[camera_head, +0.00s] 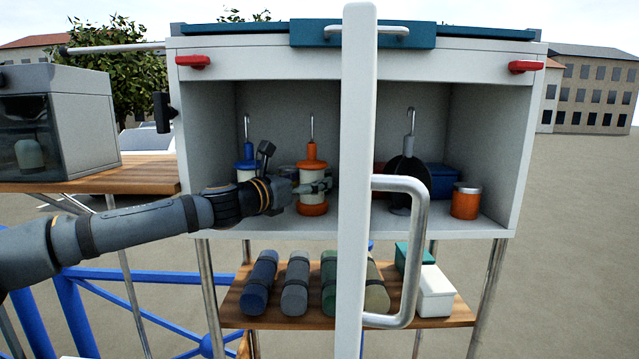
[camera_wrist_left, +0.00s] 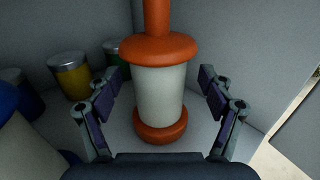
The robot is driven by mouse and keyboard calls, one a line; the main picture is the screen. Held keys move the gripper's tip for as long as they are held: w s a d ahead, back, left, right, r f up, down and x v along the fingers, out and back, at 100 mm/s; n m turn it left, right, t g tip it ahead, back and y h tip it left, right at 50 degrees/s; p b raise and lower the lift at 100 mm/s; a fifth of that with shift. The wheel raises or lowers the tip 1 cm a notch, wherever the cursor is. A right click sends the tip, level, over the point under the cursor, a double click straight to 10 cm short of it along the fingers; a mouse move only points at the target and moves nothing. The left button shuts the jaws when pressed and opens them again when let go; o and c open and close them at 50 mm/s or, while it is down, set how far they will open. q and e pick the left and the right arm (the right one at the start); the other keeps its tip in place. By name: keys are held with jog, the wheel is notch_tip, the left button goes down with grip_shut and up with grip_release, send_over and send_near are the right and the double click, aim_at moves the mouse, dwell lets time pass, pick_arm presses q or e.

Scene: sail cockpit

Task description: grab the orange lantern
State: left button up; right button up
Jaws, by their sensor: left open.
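The orange lantern (camera_head: 313,171) stands upright on the floor of the white cabinet, with an orange top, a pale middle and a hook above. In the left wrist view the lantern (camera_wrist_left: 160,95) is centred, its pale body between the two fingers. My left gripper (camera_head: 322,185) reaches in from the left at the lantern's middle. In the wrist view the left gripper (camera_wrist_left: 162,88) is open, with a gap between each finger and the lantern body. My right gripper is not in view.
A white post (camera_head: 356,100) with a metal handle (camera_head: 415,250) stands in front of the cabinet (camera_head: 270,228). A blue lantern (camera_head: 246,165) is left of the orange one. A dark lantern (camera_head: 408,170) and an orange can (camera_head: 466,201) are right. Rolled bundles (camera_head: 296,285) lie on the shelf below.

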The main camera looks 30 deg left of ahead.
pick_arm(q)
jog(key=w, duration=0.1)
jog(key=w+f, duration=0.1)
jog(key=w, duration=0.1)
jog(key=shift+f, duration=0.1)
jog(key=shift+s+r, duration=0.25)
jog(key=shift+s, duration=0.2)
jog(key=shift+s+r, duration=0.2)
jog(key=shift+s, duration=0.25)
jog(key=c, duration=0.5)
jog(key=shift+s+r, duration=0.1)
jog(key=shift+s, duration=0.2)
jog(key=shift+c, duration=2.3)
jog(key=shift+w, duration=0.2)
jog(key=shift+c, duration=1.1)
jog(key=shift+w+f, duration=0.15)
jog(key=shift+f, duration=0.05)
jog(key=shift+c, duration=1.2)
jog(key=shift+d, duration=0.1)
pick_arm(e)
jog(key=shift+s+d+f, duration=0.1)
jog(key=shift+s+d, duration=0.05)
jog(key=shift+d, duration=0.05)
pick_arm(q)
jog(key=shift+r, duration=0.1)
